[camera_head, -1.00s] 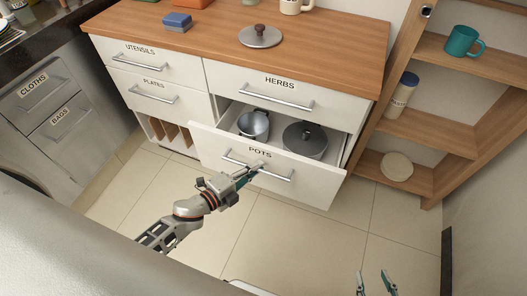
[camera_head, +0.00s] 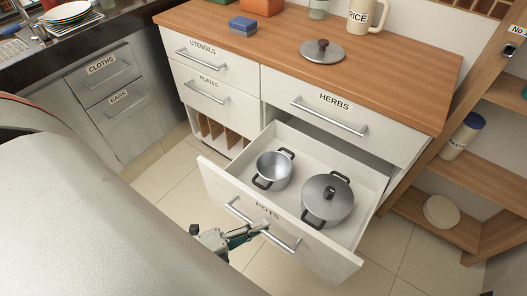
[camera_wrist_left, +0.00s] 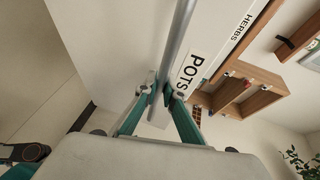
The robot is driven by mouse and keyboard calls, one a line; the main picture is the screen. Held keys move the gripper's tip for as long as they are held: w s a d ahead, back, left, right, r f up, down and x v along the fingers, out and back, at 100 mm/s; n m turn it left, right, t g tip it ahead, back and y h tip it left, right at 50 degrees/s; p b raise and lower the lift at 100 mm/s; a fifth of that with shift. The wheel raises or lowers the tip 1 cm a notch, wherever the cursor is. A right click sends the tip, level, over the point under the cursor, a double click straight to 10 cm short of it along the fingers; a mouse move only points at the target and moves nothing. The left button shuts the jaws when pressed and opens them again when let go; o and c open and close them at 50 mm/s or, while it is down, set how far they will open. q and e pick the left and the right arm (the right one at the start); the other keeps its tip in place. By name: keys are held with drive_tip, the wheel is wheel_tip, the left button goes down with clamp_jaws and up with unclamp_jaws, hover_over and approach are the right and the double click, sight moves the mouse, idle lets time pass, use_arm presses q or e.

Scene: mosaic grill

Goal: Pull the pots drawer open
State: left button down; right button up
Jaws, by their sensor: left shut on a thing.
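The pots drawer (camera_head: 215,178) is white, labelled POTS, and stands well out from the cabinet in the head view. Inside it are a grey open pot (camera_head: 274,168) and a lidded pot (camera_head: 328,199) with dark handles. My left gripper (camera_head: 262,227) is at the drawer's bar handle (camera_head: 284,244), near the handle's middle. The left wrist view shows the left gripper's teal fingers (camera_wrist_left: 159,98) closed around the handle bar (camera_wrist_left: 178,40), beside the POTS label. My right gripper is out of the head view.
The herbs drawer (camera_head: 360,112) above and the utensils drawer (camera_head: 225,64) are shut. A wooden shelf unit (camera_head: 480,176) stands at the right. Tiled floor (camera_head: 165,187) shows clear left of the drawer. A loose lid (camera_head: 323,51) lies on the counter.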

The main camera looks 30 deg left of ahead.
use_arm(q)
drive_tip(key=c, duration=2.1)
unclamp_jaws()
drive_tip(key=shift+c, duration=0.2)
drive_tip(key=shift+s, duration=0.1)
drive_tip(key=v, duration=1.2)
drive_tip(key=shift+r, duration=0.1)
